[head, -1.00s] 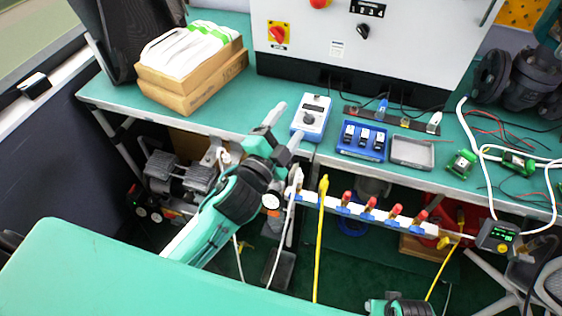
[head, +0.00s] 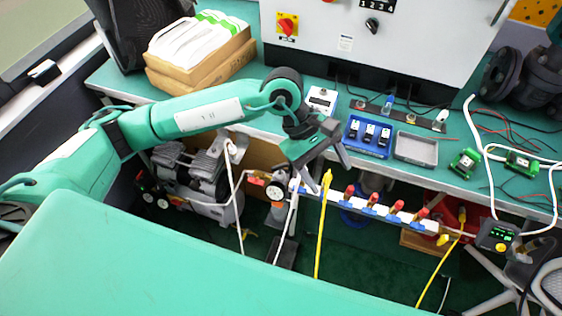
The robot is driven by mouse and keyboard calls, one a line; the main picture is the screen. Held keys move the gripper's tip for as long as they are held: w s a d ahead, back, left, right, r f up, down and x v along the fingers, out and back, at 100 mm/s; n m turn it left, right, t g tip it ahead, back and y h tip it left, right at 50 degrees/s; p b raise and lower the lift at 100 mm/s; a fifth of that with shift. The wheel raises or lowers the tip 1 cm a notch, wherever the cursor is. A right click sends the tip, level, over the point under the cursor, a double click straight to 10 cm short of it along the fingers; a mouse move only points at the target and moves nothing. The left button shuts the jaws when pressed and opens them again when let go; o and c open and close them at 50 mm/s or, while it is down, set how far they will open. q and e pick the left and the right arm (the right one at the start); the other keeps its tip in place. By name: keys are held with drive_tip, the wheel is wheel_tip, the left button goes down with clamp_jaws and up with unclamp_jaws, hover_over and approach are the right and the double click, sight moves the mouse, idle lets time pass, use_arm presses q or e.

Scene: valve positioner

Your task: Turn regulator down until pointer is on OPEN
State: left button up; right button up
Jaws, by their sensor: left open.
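A small round white gauge (head: 273,191) sits at the left end of the white manifold rail (head: 335,199), under the bench's front edge. An orange and grey part (head: 277,210) just below it looks like the regulator, but I cannot be sure. A black unit with a green display (head: 497,235) hangs at the right; its text is too small to read. I cannot make out a pointer or an OPEN mark. My left gripper (head: 331,176) is open and empty, fingers downward, above and right of the gauge. My right gripper is out of view.
Several red-topped valves (head: 371,201) line the rail, and a yellow hose (head: 321,235) hangs from it. A blue tray (head: 367,137), a grey tray (head: 416,149) and a white-faced meter (head: 321,100) stand on the green bench (head: 120,84). A compressor (head: 190,170) stands below.

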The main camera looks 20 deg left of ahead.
sight(280, 165)
use_arm(q)
drive_tip(key=w+a+m+t+y, duration=0.2)
drive_tip(key=w+a+y, duration=0.5)
drive_tip(key=a, duration=0.5)
drive_tip(key=f+p, duration=0.1)
drive_tip(key=f, duration=1.3)
drive_tip(key=shift+s+a+p, duration=0.15)
drive_tip(key=shift+a+p, duration=0.05)
drive_tip(key=shift+p, duration=0.15)
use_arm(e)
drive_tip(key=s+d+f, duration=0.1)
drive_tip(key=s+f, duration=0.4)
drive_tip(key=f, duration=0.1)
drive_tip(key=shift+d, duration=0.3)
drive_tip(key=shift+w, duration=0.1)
use_arm(q)
drive_tip(key=shift+c, duration=1.1)
drive_tip(key=c, duration=0.8)
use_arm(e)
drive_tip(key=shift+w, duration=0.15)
